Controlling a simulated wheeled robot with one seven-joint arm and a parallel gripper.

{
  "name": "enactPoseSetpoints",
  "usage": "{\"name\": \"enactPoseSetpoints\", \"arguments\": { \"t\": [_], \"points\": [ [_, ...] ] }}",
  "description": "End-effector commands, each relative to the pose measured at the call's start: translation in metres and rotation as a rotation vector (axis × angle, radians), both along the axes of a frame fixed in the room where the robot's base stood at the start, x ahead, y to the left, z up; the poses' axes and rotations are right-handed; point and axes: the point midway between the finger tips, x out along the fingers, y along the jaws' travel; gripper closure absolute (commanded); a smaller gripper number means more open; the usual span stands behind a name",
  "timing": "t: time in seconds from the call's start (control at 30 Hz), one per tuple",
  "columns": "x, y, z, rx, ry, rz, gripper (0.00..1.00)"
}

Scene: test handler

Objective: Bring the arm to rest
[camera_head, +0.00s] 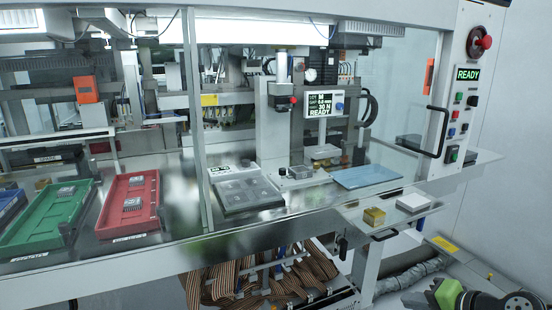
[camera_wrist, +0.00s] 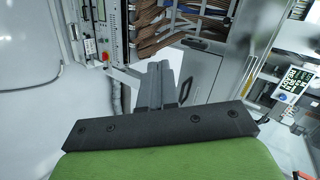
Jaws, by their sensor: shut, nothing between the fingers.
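My gripper (camera_wrist: 158,72) shows in the wrist view, beyond a dark plate and a green body. Its two grey fingers are together, with nothing between them. The fingers point into open space in front of the machine, with brown ribbon cables and a grey cabinet door behind them. In the head view, a green and black part of my arm shows at the bottom right corner, low beside the machine and clear of the worktop. The rest of my arm is out of view there.
The test machine's worktop holds a red tray (camera_head: 109,221), a green tray (camera_head: 30,232) and a blue plate (camera_head: 366,177). A grey hose (camera_head: 412,275) lies on the floor.

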Motion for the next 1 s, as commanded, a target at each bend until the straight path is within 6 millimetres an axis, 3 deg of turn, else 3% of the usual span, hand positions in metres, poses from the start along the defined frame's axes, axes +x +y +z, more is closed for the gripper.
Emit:
{"name": "enactPoseSetpoints", "arguments": {
  "t": [0.17,0.27,0.37,0.5,0.6,0.7,0.8,1.0],
  "points": [
    [-0.011,0.059,0.015,-0.212,0.096,0.153,1.0],
    [-0.029,0.093,0.027,-0.366,0.148,0.249,1.0],
    [-0.063,0.13,0.046,-0.554,0.187,0.358,1.0],
    [-0.132,0.163,0.075,-0.801,0.194,0.486,1.0],
    [-0.176,0.167,0.085,-0.899,0.174,0.541,1.0],
    [-0.202,0.165,0.087,-0.941,0.158,0.573,1.0],
    [-0.212,0.163,0.086,-0.953,0.154,0.584,1.0],
    [-0.212,0.163,0.085,-0.954,0.156,0.582,1.0]
  ]
}}
